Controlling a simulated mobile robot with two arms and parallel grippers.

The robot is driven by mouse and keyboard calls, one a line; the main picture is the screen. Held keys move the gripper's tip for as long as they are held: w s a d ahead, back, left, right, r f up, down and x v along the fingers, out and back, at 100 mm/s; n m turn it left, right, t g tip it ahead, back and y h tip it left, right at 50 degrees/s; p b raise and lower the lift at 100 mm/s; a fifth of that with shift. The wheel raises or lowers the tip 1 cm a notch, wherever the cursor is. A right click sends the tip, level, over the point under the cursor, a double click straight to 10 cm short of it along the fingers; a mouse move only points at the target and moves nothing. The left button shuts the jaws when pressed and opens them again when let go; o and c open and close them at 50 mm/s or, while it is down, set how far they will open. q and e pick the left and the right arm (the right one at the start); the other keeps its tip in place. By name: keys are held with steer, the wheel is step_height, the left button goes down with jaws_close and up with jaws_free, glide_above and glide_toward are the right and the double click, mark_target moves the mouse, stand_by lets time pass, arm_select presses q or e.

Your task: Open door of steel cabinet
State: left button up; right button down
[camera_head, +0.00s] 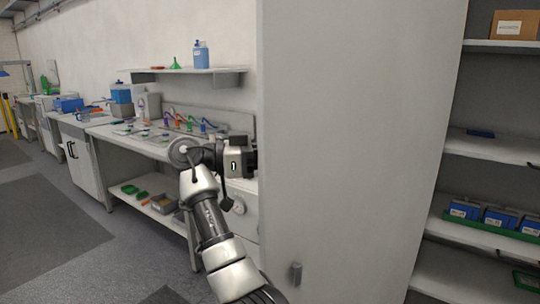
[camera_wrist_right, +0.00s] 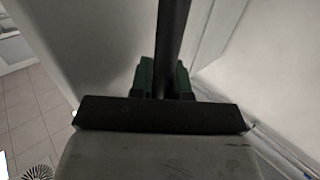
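The steel cabinet stands on the right in the head view, and its shelves (camera_head: 497,144) show. Its tall grey door (camera_head: 355,130) stands open in front of me, and a small latch-like part (camera_head: 296,273) sits low on the face. One arm, which I take as my right, reaches up to the left edge of the door; its fingertips are hidden behind the door. In the right wrist view the green finger pads of my right gripper (camera_wrist_right: 164,78) sit close on both sides of a dark upright bar (camera_wrist_right: 173,35), which looks like the door handle. My left gripper is not in view.
A long workbench (camera_head: 150,148) with tools runs along the left wall, with a wall shelf (camera_head: 195,71) above. Blue bins (camera_head: 500,217) and a cardboard box (camera_head: 514,25) sit on the cabinet shelves. The floor (camera_head: 120,262) at the lower left is clear.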

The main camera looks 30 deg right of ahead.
steer(key=c, duration=1.4)
jaws_free()
steer(key=shift+d, duration=0.15)
steer(key=shift+b+v, duration=0.95)
steer(key=shift+v, duration=4.5)
steer(key=shift+r, duration=0.1)
